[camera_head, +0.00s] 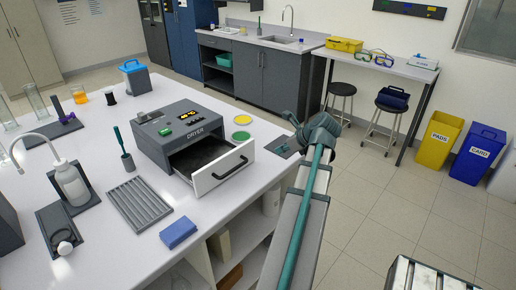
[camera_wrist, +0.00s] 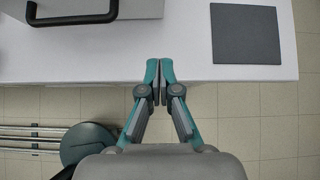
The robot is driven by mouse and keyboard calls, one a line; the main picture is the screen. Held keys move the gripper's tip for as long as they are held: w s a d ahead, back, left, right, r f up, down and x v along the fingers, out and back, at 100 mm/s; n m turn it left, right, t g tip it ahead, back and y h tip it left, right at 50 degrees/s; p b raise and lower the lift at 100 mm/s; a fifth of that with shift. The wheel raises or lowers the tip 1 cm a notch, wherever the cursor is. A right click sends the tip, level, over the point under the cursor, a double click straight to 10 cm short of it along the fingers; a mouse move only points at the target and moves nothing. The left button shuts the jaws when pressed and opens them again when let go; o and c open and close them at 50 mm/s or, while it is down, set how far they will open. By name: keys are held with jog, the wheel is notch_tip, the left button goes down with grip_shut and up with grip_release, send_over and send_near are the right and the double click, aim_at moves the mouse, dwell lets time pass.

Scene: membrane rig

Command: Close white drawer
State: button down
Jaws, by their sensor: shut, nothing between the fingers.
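The white drawer (camera_head: 210,176) of the grey dryer (camera_head: 178,125) stands open in the head view, pulled out toward the table's right edge. Its dark inside shows, and a black bar handle (camera_head: 232,168) is on its front. The handle also shows at the top left of the wrist view (camera_wrist: 72,20).
The white table (camera_head: 262,133) bears a blue block (camera_head: 178,232), a grey ribbed tray (camera_head: 139,205), yellow and green discs and a dark square pad (camera_wrist: 246,34). The pad lies right of my fingertips in the wrist view. Stools stand across the open floor.

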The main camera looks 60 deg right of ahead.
aim_at(253, 154)
jog(key=p+x, duration=0.1)
jog(key=x, duration=0.4)
jog(key=p+x, duration=0.1)
jog(key=x, duration=0.4)
jog(key=shift+w+a+r, duration=0.15)
jog(key=shift+w+a, duration=0.05)
jog(key=shift+w, duration=0.1)
jog(key=shift+w+d+r+p, duration=0.1)
jog(key=shift+w+p, duration=0.15)
jog(key=shift+w, duration=0.3)
jog(key=shift+w+d+r+p, duration=0.1)
jog(key=shift+w+d+p, duration=0.1)
jog(key=shift+w, duration=0.35)
jog(key=shift+w+f, duration=0.15)
jog(key=shift+w, duration=0.6)
jog(key=shift+d, duration=0.1)
